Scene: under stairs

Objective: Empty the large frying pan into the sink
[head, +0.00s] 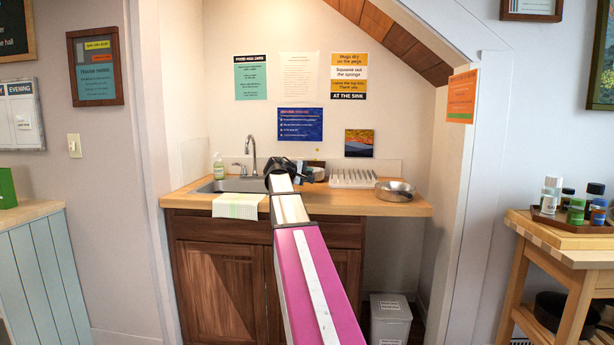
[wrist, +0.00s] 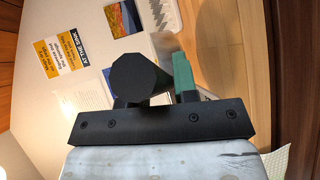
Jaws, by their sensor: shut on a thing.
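My gripper (head: 282,168) is over the sink area, at the end of my outstretched arm. In the wrist view its black crosspiece shows, with a dark, blunt many-sided thing (wrist: 139,79) at the jaws and a green piece beside it. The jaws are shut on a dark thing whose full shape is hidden. A dark round shape (head: 317,174) shows just right of the gripper; I cannot tell whether it is held. A shallow shiny metal pan (head: 395,192) sits on the counter at the right, apart from my gripper. The sink (head: 232,185) is partly hidden by my arm.
The faucet (head: 254,153) rises behind the sink, with a soap bottle (head: 218,167) to its left. A white drying rack (head: 352,179) stands against the back wall. Sloping stairs (head: 390,35) hang above right.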

